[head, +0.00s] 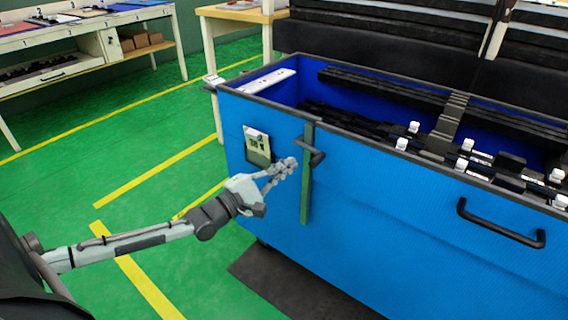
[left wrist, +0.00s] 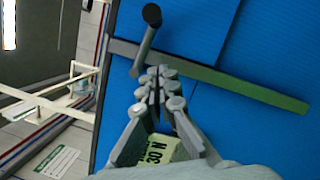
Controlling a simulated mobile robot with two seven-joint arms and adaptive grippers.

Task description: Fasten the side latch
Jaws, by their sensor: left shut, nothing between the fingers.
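The side latch is a narrow grey-green bar (head: 306,195) standing upright on the blue crate wall, with a dark cylindrical handle (head: 315,158) sticking out near its top. In the left wrist view the bar (left wrist: 235,80) runs across the blue wall and the handle (left wrist: 147,38) lies just beyond my fingertips. My left gripper (head: 287,166) is shut and empty, just left of the bar and close to the handle. It also shows in the left wrist view (left wrist: 158,78). I cannot tell whether the fingers touch the latch. My right gripper is not in view.
The blue crate (head: 400,225) holds dark trim strips with white clips (head: 461,164). A black pull handle (head: 500,223) projects from its front wall. A pale label card (head: 257,143) is on the wall left of the latch. Green floor (head: 80,190) is clear at the left.

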